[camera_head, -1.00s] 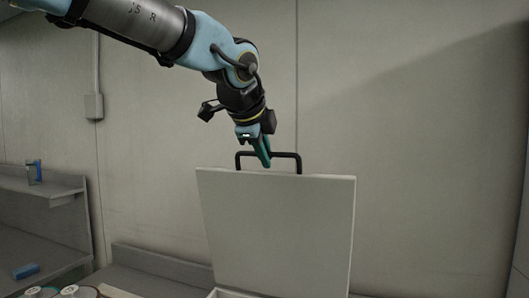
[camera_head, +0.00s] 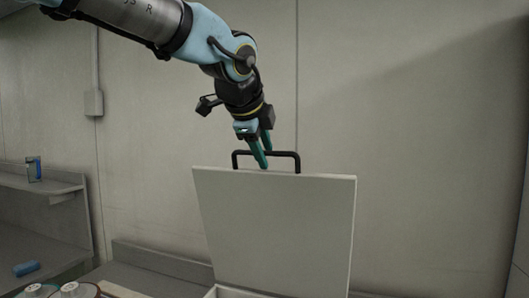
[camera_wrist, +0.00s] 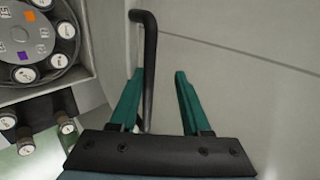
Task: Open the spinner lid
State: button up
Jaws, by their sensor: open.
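The spinner lid (camera_head: 275,225) is a pale grey panel standing raised, nearly upright, above its box. A black bar handle (camera_head: 285,154) sits along its top edge; it also shows in the wrist view (camera_wrist: 149,60). In the wrist view my gripper (camera_wrist: 155,85) is open, with the fingers spread apart. The handle bar runs between them, nearer the left finger; whether it touches that finger I cannot tell. The spinner's inside, with a round rotor (camera_wrist: 30,40) holding several capped tubes, shows at upper left.
Several capped tubes (camera_wrist: 45,135) stand below the rotor in the wrist view. In the head view, a grey shelf (camera_head: 50,190) with a blue item (camera_head: 34,168) is at left, and a blue object (camera_head: 27,268) lies below. The wall stands behind the lid.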

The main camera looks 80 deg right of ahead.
jog(key=b+v, duration=0.3)
jog(key=v, duration=0.7)
jog(key=shift+r, duration=0.25)
jog(key=shift+a, duration=0.15)
